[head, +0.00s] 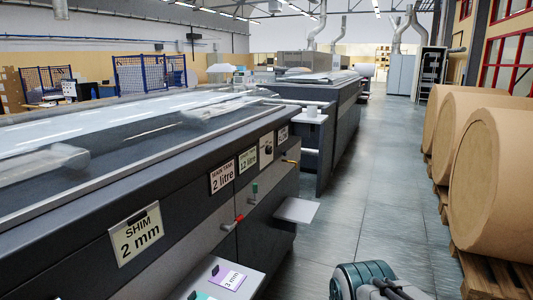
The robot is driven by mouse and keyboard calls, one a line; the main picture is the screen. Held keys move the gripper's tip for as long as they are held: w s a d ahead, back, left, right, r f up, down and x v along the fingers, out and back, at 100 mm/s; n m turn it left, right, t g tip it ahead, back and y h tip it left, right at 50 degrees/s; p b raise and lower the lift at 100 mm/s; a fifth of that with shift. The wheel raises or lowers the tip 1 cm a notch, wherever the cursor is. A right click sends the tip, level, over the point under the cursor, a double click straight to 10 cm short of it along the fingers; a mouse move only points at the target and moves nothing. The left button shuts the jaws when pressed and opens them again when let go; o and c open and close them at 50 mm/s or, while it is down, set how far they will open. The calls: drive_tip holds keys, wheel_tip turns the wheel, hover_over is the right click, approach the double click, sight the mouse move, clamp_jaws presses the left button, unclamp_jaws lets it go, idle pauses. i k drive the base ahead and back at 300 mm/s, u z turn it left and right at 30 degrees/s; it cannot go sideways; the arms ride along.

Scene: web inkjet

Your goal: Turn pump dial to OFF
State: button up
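The long dark machine (190,215) on the left carries a row of labelled plates on its aisle side. A small pale plate (266,147) between the "12 litre" plate (247,160) and the farthest plate (283,134) bears a dark knob-like shape, which may be the pump dial. Its lettering and pointer position are too small to read. Part of my teal and grey arm (365,279) shows at the bottom, right of the machine and well short of that plate. My gripper's fingertips do not show.
A red-handled lever (234,222), a green handle (254,190) and a brass-coloured tap (290,161) stick out from the machine. Pale shelves (297,210) jut into the aisle. Large brown paper rolls (493,185) on pallets line the right. The aisle floor (370,170) between is clear.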

sight(269, 149)
drive_tip(key=z, duration=0.2)
drive_tip(key=i, duration=0.25)
drive_tip(key=z, duration=1)
drive_tip(key=i, duration=1.65)
drive_tip(key=u, duration=0.95)
drive_tip(key=i, duration=0.4)
drive_tip(key=u, duration=0.5)
